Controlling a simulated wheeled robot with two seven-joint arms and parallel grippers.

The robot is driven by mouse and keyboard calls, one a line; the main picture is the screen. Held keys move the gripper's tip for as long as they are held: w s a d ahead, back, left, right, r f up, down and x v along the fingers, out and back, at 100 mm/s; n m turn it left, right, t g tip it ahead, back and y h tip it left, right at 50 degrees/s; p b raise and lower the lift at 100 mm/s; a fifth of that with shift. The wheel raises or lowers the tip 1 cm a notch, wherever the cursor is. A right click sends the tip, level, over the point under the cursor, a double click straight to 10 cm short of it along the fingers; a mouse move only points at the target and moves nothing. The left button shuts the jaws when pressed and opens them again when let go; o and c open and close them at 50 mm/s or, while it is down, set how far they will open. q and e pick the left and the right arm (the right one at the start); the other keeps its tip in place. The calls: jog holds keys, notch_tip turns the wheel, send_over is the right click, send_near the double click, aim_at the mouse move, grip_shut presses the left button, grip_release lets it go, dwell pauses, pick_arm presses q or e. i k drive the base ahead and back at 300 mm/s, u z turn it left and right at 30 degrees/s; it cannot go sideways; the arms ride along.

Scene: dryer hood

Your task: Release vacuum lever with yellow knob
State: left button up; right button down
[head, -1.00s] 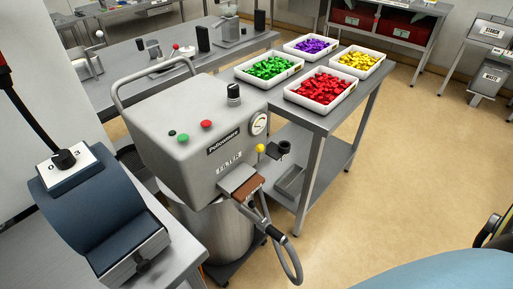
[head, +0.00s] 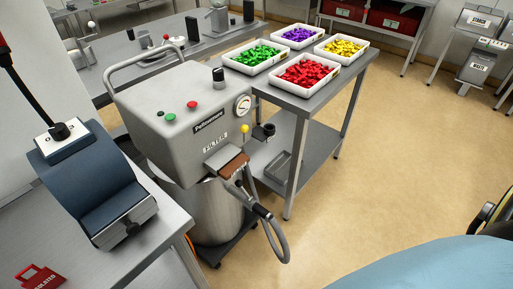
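The vacuum unit (head: 178,105) is a grey box labelled Pelloemora-like text and FILTER, standing on a round metal drum (head: 218,215). A brown block (head: 233,166) sits on a bracket below the FILTER label. A hose with a black grip (head: 262,211) hangs from the front. Neither of my grippers shows in the head view.
A metal table (head: 328,92) beside the unit holds white trays of green, purple, yellow and red pieces. A blue machine (head: 90,185) stands on a bench at left. A red tag (head: 40,277) lies at lower left. Open floor (head: 400,170) lies at right.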

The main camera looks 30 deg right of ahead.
aim_at(245, 128)
jog(key=k, duration=0.25)
jog(key=z, duration=0.75)
jog(key=i, duration=0.7)
jog(key=u, duration=0.8)
